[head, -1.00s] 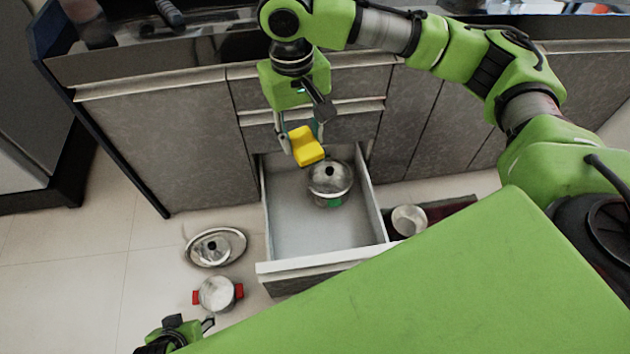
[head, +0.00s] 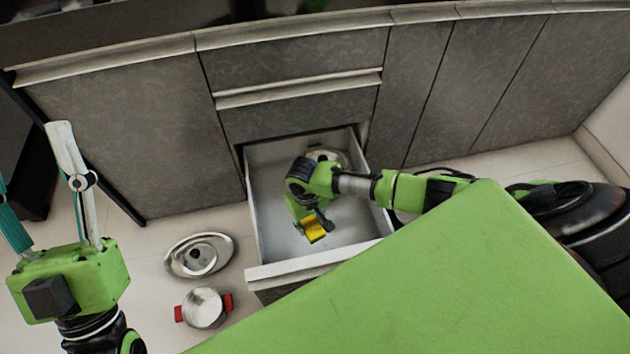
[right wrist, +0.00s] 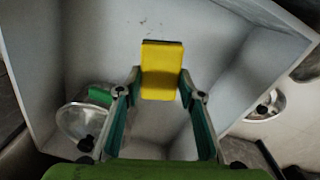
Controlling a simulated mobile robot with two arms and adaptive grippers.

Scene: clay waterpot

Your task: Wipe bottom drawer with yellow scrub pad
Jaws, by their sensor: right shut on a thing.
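The bottom drawer (head: 318,262) is pulled out, with a pale grey interior. My right gripper (head: 308,222) is inside it, shut on the yellow scrub pad (head: 316,231). In the right wrist view the pad (right wrist: 161,68) sits between the fingertips of my right gripper (right wrist: 160,80), over the drawer floor (right wrist: 208,48). I cannot tell whether the pad touches the floor. Faint dark specks show on the floor near the pad. My left gripper (head: 32,158) is raised at the left, outside the drawer, open and empty.
A metal pot lid (head: 326,155) shows at the back of the drawer, partly hidden by my right arm; green shows beside it (right wrist: 100,95).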

